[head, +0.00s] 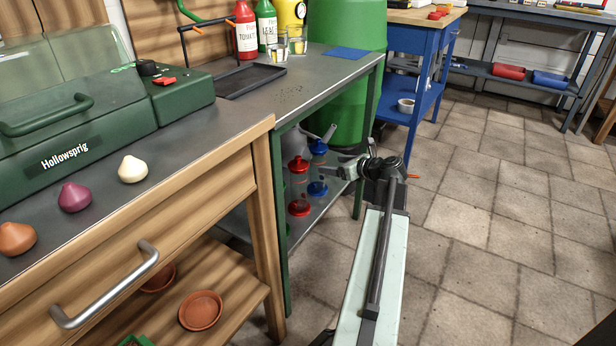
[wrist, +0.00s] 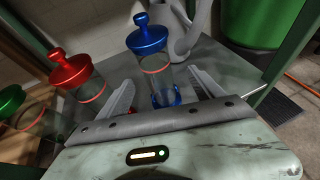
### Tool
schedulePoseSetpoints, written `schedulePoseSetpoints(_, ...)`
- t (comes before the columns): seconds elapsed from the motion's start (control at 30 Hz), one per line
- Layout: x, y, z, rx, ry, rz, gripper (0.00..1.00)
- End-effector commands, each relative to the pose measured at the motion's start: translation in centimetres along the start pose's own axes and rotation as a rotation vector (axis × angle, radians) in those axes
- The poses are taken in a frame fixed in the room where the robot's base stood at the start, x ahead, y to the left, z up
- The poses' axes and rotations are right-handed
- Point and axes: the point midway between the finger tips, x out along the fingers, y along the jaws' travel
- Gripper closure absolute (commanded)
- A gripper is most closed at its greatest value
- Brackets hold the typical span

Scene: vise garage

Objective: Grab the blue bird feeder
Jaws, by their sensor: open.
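The blue bird feeder (wrist: 148,40) is a clear tube with a blue lid and a blue base. It stands on the lower shelf of the green-framed bench, and in the head view its blue lid (head: 318,147) shows behind the red one. My gripper (wrist: 160,92) is open, with one finger on each side of the blue feeder's lower tube in the wrist view. In the head view my gripper (head: 345,150) reaches in at the bench's open side. I cannot tell whether the fingers touch the feeder.
A red bird feeder (wrist: 75,72) stands left of the blue one, with a green one (wrist: 14,100) farther left. A grey watering can (wrist: 195,30) stands behind the blue feeder. A bench leg (wrist: 292,40) and a green barrel (wrist: 255,22) are at the right. Tiled floor (head: 480,220) is clear.

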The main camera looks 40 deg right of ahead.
Motion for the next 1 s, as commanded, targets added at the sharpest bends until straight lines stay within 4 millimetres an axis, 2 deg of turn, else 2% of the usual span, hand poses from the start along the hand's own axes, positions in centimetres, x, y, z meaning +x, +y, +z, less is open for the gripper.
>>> schedulePoseSetpoints(0.2,3.3,0.9,0.1,-0.007,0.000,0.017,0.24)
schedulePoseSetpoints(0.37,4.2,1.3,0.3,-0.009,0.000,0.021,0.24)
schedulePoseSetpoints(0.63,8.8,1.7,0.1,-0.012,0.001,0.027,0.24)
schedulePoseSetpoints(0.87,9.0,1.8,0.4,-0.011,0.001,0.026,0.24)
schedulePoseSetpoints(0.97,9.0,1.8,0.4,-0.011,0.001,0.026,0.49)
schedulePoseSetpoints(1.0,9.0,1.8,0.4,-0.011,0.001,0.026,0.60)
